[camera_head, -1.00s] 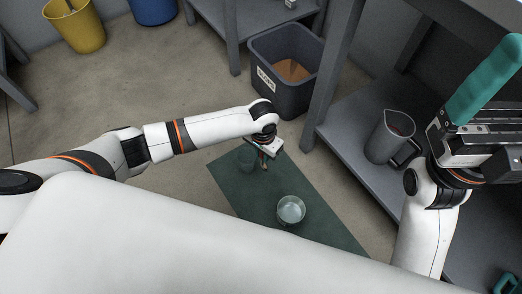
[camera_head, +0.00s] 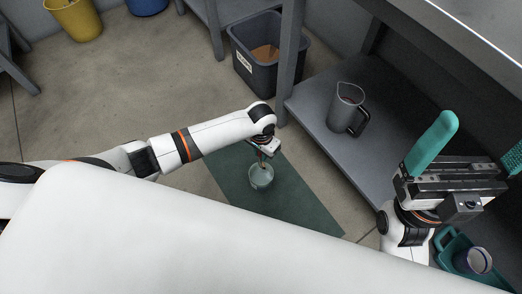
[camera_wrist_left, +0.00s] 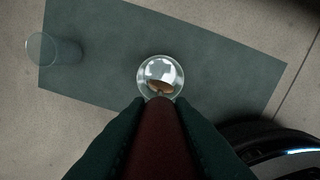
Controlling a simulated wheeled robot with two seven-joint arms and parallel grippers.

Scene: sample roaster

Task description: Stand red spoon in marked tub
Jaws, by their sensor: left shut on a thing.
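My left gripper (camera_head: 266,150) points down over the green mat, shut on the red spoon (camera_head: 262,161). In the left wrist view the dark red handle (camera_wrist_left: 158,135) runs between the two dark teal fingers. A clear round tub (camera_head: 261,178) stands on the mat just below the gripper. In the wrist view the spoon's far end overlaps this tub (camera_wrist_left: 143,80); I cannot tell whether it is inside or above. A second clear tub (camera_wrist_left: 45,48) stands near the mat's edge. I can read no mark on either tub. My right gripper (camera_head: 482,138) is open, its teal fingers wide apart.
The green mat (camera_head: 305,213) lies on the concrete floor. A labelled grey bin (camera_head: 243,64) with brown contents stands behind it. A grey shelf (camera_head: 345,150) at right holds a grey jug (camera_head: 345,108). A teal tray (camera_head: 447,247) with a cup (camera_head: 473,261) is at lower right.

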